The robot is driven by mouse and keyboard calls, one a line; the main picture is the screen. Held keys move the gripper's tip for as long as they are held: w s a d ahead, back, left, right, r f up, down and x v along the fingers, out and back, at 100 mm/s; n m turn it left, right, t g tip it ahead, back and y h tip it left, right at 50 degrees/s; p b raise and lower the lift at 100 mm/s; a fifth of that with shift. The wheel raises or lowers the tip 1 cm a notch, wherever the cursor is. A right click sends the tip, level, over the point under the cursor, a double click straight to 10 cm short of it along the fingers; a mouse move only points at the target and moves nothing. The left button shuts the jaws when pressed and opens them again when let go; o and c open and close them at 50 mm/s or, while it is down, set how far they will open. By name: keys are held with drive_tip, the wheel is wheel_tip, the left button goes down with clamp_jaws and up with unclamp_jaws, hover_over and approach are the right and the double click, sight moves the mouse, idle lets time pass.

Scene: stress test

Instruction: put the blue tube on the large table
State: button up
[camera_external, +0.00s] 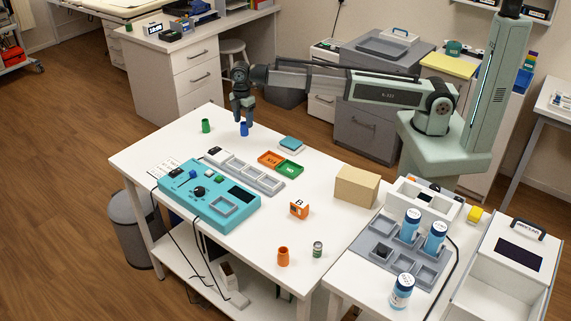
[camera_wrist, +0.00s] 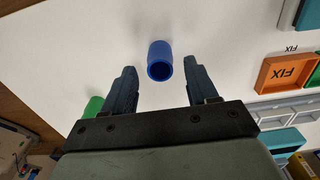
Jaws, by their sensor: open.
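The small blue tube (camera_external: 244,129) is at the far part of the white large table (camera_external: 340,218), below my gripper (camera_external: 242,115). In the wrist view the blue tube (camera_wrist: 160,60) shows its open end, between and slightly beyond the fingertips. My gripper (camera_wrist: 157,80) is open, with a clear gap on each side of the tube and no finger touching it. Whether the tube's base rests on the tabletop is hard to tell, but nothing holds it.
A green tube (camera_external: 206,126) stands left of the blue one. Orange (camera_external: 270,159) and green trays (camera_external: 289,169), a teal box (camera_external: 291,144) and a grey compartment strip (camera_external: 245,172) lie nearby. A teal device (camera_external: 208,200) and a cardboard box (camera_external: 357,185) stand on the table.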

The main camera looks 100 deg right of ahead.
wheel_tip(320, 180, up, 10)
idle(0.5)
